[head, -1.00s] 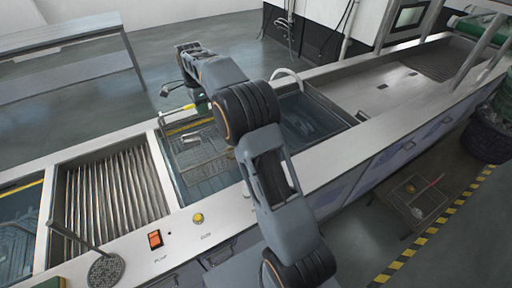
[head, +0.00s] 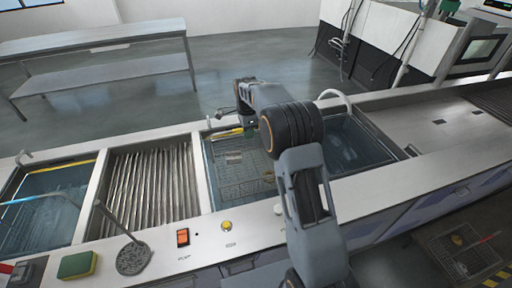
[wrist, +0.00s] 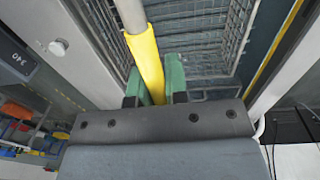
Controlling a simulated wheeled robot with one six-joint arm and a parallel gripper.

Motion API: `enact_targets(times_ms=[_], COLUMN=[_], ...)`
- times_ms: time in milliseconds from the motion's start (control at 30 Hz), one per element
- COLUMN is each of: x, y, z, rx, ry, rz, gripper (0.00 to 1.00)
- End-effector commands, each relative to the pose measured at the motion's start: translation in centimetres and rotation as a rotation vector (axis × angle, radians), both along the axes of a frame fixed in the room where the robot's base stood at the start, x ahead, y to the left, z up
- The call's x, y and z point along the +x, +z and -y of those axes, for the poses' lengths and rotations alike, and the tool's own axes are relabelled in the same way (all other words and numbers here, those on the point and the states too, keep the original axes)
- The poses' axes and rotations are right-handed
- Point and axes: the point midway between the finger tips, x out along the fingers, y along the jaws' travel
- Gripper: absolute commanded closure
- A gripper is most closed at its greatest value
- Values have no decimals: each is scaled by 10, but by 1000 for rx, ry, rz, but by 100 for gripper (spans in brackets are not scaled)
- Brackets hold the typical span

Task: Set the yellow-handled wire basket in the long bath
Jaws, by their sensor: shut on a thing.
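My gripper (wrist: 154,88) has its green fingers shut on the yellow handle (wrist: 146,62) of the wire basket, clearly seen in the wrist view. The grey mesh of the wire basket (wrist: 202,28) lies beyond the fingers. In the head view the wire basket (head: 238,174) shows within the water-filled bath (head: 207,185), left of my arm. I cannot tell whether it rests on the bottom or hangs. My gripper (head: 247,131) is at the bath's far side, partly hidden by my arm. My arm also hides the bath's middle, so I cannot tell whether the water at right (head: 350,145) belongs to it.
A ribbed compartment (head: 150,185) lies left of the basket, with another water bath (head: 50,205) beyond it. A perforated round-ended tool (head: 133,258), a sponge (head: 77,265) and an orange switch (head: 183,237) are on the near rim. The counter at right (head: 440,140) is mostly clear.

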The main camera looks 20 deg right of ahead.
Motion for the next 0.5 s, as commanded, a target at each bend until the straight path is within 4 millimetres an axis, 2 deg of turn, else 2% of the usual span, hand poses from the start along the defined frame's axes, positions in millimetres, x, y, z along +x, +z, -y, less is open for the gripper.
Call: enact_targets(times_ms=[200,500], x=[1,1], y=[-23,-38], z=[-1,-1], rx=[0,0], ry=[1,2], rz=[4,3], gripper=[100,100])
